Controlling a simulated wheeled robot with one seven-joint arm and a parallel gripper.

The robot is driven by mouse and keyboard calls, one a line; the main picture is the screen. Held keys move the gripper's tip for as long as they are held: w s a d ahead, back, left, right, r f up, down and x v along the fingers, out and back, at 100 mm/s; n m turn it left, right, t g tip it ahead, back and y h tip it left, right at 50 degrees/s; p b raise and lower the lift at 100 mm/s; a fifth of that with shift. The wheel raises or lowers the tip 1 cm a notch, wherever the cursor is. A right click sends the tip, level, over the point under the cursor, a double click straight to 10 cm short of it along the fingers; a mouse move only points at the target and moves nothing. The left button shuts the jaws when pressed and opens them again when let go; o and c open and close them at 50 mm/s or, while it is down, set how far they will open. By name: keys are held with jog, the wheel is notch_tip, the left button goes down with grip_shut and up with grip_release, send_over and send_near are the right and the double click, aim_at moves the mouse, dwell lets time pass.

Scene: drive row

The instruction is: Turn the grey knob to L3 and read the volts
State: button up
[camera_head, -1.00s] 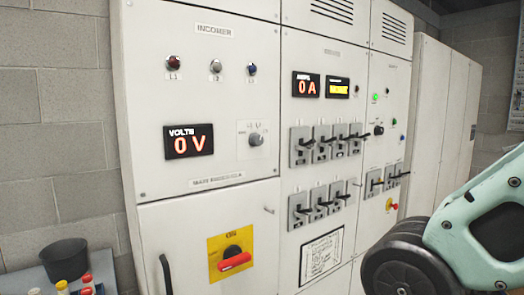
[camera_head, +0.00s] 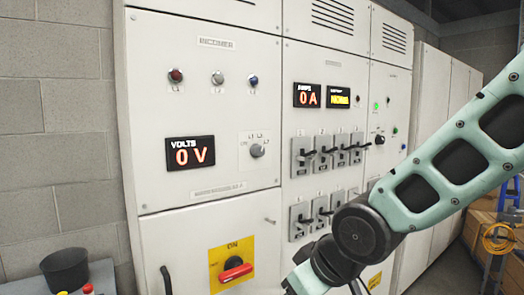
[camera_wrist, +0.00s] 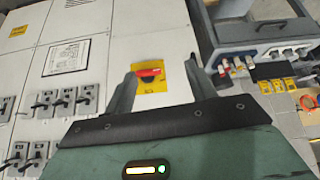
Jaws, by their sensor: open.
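The grey knob (camera_head: 257,150) is on the upper left INCOMER panel, with small labels around its upper side. I cannot tell which label it points at. The VOLTS display (camera_head: 190,152) to its left reads 0 V in red digits. My gripper (camera_wrist: 160,84) shows in the wrist view, its two fingers wide apart with nothing between them. Beyond the fingers is the red rotary handle (camera_wrist: 148,73) on its yellow plate. The knob does not show in the wrist view. In the head view my arm reaches in from the right, and the fingers are out of frame.
The red handle (camera_head: 235,271) sits on the panel below the knob. Rows of breaker switches (camera_head: 327,149) with black levers stick out to the right, partly behind my arm. A trolley with a dark pot (camera_head: 65,268) stands at lower left. The space before the knob looks clear.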

jog(key=w+r+t+y+p, duration=0.15)
jog(key=w+r+t, duration=0.4)
jog(key=w, duration=0.75)
jog(key=t+y, duration=0.4)
jog(key=t, duration=0.1)
send_near(261, 152)
jog(key=shift+n+g, duration=0.25)
jog(key=shift+n, duration=0.15)
jog(key=p+x, duration=0.8)
jog(key=x, duration=0.1)
jog(key=shift+w+r+p, duration=0.15)
jog(key=shift+r+p, duration=0.05)
jog(key=shift+p, duration=0.1)
jog(key=shift+c, duration=0.4)
jog(key=c, duration=0.9)
